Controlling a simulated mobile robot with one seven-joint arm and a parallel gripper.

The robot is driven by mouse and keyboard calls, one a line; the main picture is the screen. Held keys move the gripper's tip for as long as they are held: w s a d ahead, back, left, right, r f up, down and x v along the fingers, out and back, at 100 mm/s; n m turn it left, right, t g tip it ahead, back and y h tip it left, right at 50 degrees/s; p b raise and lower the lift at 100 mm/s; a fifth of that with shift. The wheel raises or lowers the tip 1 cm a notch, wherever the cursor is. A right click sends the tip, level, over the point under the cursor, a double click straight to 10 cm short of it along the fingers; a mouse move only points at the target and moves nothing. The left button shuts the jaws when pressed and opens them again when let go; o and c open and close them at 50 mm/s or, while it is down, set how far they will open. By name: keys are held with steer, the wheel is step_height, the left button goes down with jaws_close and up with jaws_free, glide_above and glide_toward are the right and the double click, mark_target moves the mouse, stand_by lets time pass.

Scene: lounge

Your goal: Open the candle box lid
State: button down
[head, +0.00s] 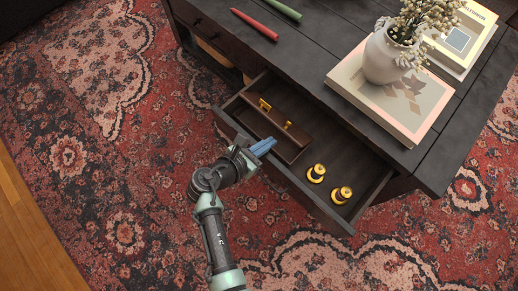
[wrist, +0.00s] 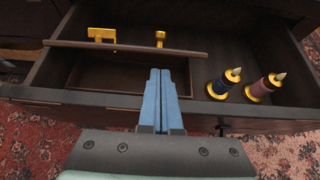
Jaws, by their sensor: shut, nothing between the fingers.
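The candle box (head: 296,152) is a dark brown wooden box in the left part of an open drawer; it also shows in the wrist view (wrist: 120,78). Its lid (wrist: 130,47) appears as a thin raised board seen nearly edge-on, with a brown hollow showing below it on the near side. Two gold fittings (wrist: 101,35) (wrist: 160,38) show at and behind the board. My gripper (head: 268,146) has its blue fingers shut and empty, at the box's near side; they show in the wrist view (wrist: 159,72). I cannot tell whether they touch the box.
The drawer (head: 335,218) sticks out from a dark table (head: 330,40). Two gold-ended candles (head: 316,173) (head: 342,195) stand in its right part. On the tabletop are a red candle (head: 254,24), a green candle (head: 284,9), books (head: 400,110) and a white vase (head: 385,58). Patterned carpet (head: 110,190) surrounds it.

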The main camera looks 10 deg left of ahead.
steer(key=b+x, duration=0.1)
steer(key=x, duration=0.2)
steer(key=shift+w+d+f, duration=0.2)
steer(key=shift+w, duration=0.05)
steer(key=shift+r, duration=0.2)
steer(key=shift+w+d+r+g+p, duration=0.2)
steer(key=shift+g+p, duration=0.1)
steer(key=shift+p, duration=0.85)
